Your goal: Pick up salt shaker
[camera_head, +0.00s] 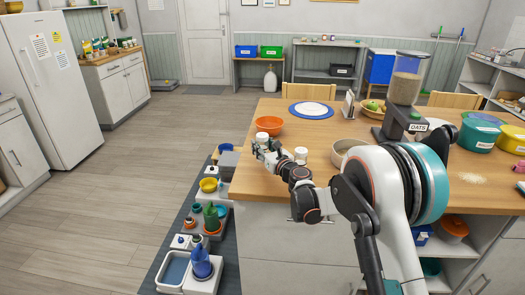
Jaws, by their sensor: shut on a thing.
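My gripper (260,148) is at the left edge of the wooden table, just in front of an orange bowl (269,125). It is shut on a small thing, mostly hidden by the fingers. A small white top (262,136) shows at the gripper and looks like the salt shaker, but it is too small to be sure. I cannot tell whether the thing touches the table.
The wooden table (312,128) also bears a blue plate (311,110), a beige bowl (347,150), an oats dispenser (404,85) and colored tubs at the right. Open floor lies further left.

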